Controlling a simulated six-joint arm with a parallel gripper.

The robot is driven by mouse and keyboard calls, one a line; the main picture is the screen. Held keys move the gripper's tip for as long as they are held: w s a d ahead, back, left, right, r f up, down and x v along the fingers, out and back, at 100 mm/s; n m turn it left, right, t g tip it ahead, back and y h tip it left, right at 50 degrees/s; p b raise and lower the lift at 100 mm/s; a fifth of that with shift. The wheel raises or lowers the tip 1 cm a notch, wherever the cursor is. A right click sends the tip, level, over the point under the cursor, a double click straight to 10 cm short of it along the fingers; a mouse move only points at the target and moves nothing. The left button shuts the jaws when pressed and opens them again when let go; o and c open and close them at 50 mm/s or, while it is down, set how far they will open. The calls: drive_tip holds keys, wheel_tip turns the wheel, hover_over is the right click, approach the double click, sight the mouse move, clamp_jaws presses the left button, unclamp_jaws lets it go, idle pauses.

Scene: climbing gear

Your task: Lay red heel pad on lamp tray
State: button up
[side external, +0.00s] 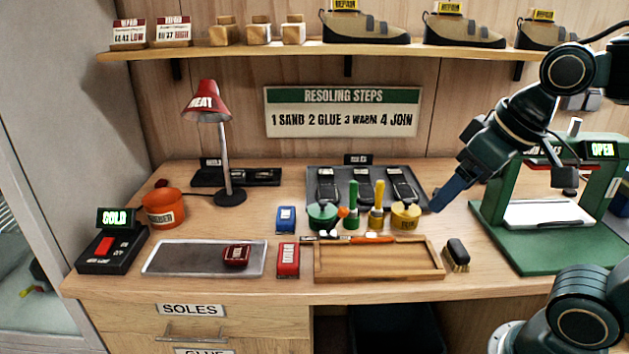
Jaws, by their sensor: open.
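A small dark red pad (237,255), which looks like the red heel pad, lies on the right part of the grey metal tray (180,258). The tray lies at the front left of the bench, in front of the red heat lamp (207,103). My gripper (438,206) is open, with nothing seen in it. It is above the right part of the bench, near the yellow-topped pot, well to the right of the tray and apart from the pad. Its fingers overlap in this view.
A red labelled block (288,260) stands just right of the tray, with a blue block (286,219) behind it. Glue pots, brushes and a wooden tray (380,277) fill the middle. A green press (545,240) stands at right, a brush (457,255) before it.

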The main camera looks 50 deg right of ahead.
drive_tip(key=shift+s+d+f+n, duration=0.1)
drive_tip(key=shift+s+f+n, duration=0.05)
drive_tip(key=shift+s+f, duration=0.5)
drive_tip(key=shift+s+d+f+n, duration=0.15)
drive_tip(key=shift+s+f, duration=0.25)
drive_tip(key=shift+s, duration=0.35)
idle(0.4)
